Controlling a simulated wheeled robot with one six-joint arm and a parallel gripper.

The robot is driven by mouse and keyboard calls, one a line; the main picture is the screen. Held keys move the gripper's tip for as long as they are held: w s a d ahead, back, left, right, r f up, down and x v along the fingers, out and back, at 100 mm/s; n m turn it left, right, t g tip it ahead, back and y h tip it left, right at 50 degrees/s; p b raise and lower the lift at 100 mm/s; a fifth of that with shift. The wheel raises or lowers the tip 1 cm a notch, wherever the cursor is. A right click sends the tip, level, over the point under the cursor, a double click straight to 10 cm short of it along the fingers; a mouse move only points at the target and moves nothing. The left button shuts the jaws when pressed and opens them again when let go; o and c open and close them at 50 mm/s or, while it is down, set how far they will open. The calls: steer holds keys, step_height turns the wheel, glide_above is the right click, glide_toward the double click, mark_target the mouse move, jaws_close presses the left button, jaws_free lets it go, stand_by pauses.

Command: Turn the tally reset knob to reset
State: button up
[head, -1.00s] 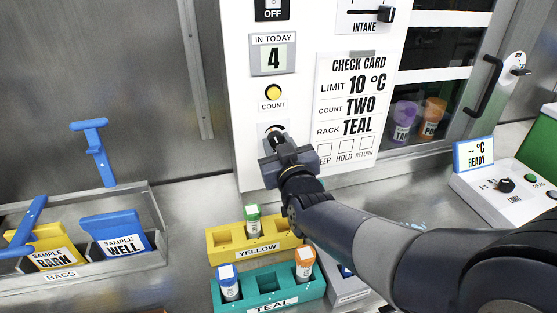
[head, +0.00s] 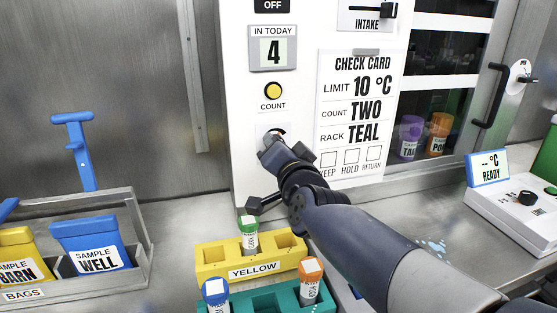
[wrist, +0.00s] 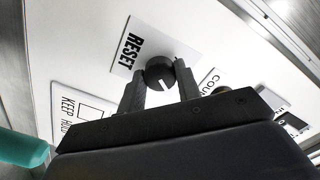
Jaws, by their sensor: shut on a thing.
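The tally reset knob (wrist: 158,71) is small, round and black, with a white pointer line, and sits on the white panel beside the RESET label (wrist: 131,50). In the wrist view the line slants and does not point at the word RESET. My gripper (wrist: 161,82) has one finger on each side of the knob and is shut on it. In the head view my gripper (head: 272,145) covers most of the knob plate, below the yellow COUNT button (head: 273,91). The IN TODAY display (head: 272,51) reads 4.
The check card (head: 357,115) is on the panel right of my gripper. Below stand a yellow rack (head: 215,258) and a teal rack (head: 262,303) with capped tubes. A bag holder (head: 140,225) is at left; a READY box (head: 510,215) is at right.

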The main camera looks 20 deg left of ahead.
steer(key=m+b, duration=0.2)
steer(key=m, duration=0.3)
stand_by(0.6)
steer(key=o, duration=1)
steer(key=shift+p+v, duration=0.8)
steer(key=shift+v, duration=4.65)
